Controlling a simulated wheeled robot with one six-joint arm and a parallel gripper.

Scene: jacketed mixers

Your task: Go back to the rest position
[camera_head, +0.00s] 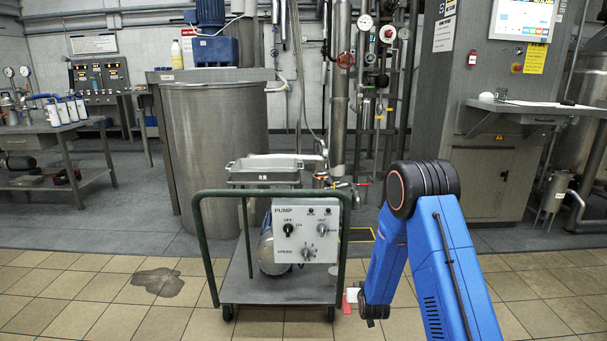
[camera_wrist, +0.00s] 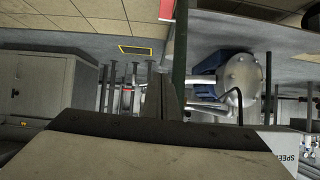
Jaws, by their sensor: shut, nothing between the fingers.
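My blue arm stands at the right of the cart in the head view, bent at its elbow, with its forearm reaching down towards the floor. My gripper (camera_wrist: 158,92) shows in the wrist view as shut dark fingers with nothing between them. In the head view the fingers cannot be made out clearly. The pump cart (camera_head: 281,291), with a green handle frame, stands just left of my forearm. Its pump box (camera_head: 304,232) has several knobs. In the wrist view the green handle post (camera_wrist: 180,45) appears close beside my fingers; whether they touch cannot be told.
A large steel vessel (camera_head: 216,150) stands behind the cart, with pipes to its right. A grey cabinet (camera_head: 492,177) with a shelf stands at the right, a bench (camera_head: 42,128) at the left. A puddle (camera_head: 158,282) lies on the tiles left of the cart. The front floor has free room.

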